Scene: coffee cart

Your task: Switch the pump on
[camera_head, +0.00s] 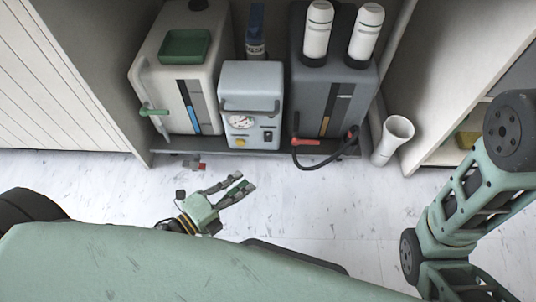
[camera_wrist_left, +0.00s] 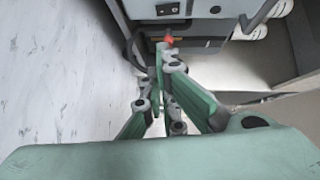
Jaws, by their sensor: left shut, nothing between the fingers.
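The pump (camera_head: 250,100) is a small pale grey box with a round gauge (camera_head: 240,121), a yellow knob (camera_head: 240,142) and a dark switch (camera_head: 268,137) on its front. It stands on the low shelf between two tanks. In the left wrist view, a front panel with a black switch (camera_wrist_left: 168,8) shows at the top edge; the switch's position is too small to tell. My left gripper (camera_head: 240,182) is over the floor in front of the cabinet, apart from the pump. It is shut and empty; its fingers (camera_wrist_left: 166,70) also show in the left wrist view. My right gripper is out of view.
A white tank (camera_head: 155,90) with a green lever (camera_head: 153,112) stands left of the pump. A dark tank (camera_head: 350,90) with a red lever (camera_head: 305,142) and black hose (camera_head: 318,166) stands right. A white cup-shaped container (camera_head: 392,140) is farther right. The floor ahead is mostly clear.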

